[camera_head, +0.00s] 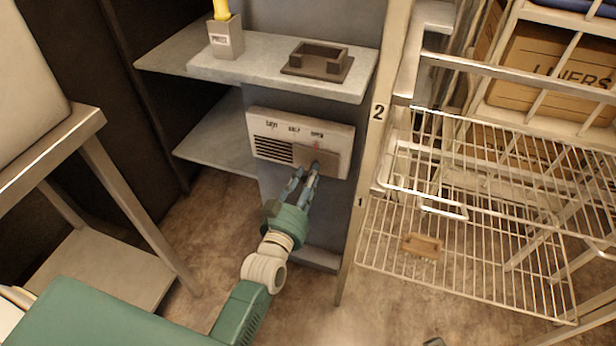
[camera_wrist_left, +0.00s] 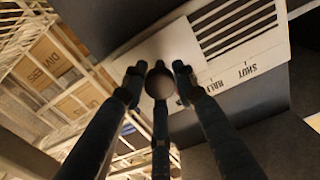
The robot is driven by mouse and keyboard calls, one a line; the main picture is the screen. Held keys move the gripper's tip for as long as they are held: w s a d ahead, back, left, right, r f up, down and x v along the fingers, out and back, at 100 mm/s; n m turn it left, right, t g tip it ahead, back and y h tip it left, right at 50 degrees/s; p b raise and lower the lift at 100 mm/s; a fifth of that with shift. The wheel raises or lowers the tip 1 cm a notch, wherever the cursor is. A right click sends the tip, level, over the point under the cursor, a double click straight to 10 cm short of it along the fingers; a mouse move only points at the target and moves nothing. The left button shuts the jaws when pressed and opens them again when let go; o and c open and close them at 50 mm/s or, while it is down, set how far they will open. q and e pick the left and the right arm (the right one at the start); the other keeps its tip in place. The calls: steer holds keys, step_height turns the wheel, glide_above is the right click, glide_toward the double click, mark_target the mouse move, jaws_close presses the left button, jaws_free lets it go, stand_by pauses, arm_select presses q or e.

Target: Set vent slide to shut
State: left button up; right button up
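The white vent panel (camera_head: 335,141) is fixed to a grey cabinet front, with slots at its left and position labels along its top. The vent slide (camera_head: 316,157), a beige plate, sits at the panel's right end, under the rightmost label. My left gripper (camera_head: 305,172) is at the slide's lower edge. In the left wrist view, its dark fingers (camera_wrist_left: 158,77) stand around a round knob (camera_wrist_left: 161,84), and "SHUT" reads upside down on the panel (camera_wrist_left: 245,74). Whether the fingers press on the knob cannot be told.
A shelf (camera_head: 262,66) above the vent holds a grey holder (camera_head: 226,38) with a yellow item and a dark tray (camera_head: 317,62). A post (camera_head: 372,150) and wire racks (camera_head: 480,237) stand close on the right. A metal table (camera_head: 88,130) is at left.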

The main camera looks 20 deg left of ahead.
arm_select(q)
steer(key=shift+r, duration=0.1)
jaws_close()
steer(key=shift+a+r, duration=0.1)
steer(key=shift+r, duration=0.05)
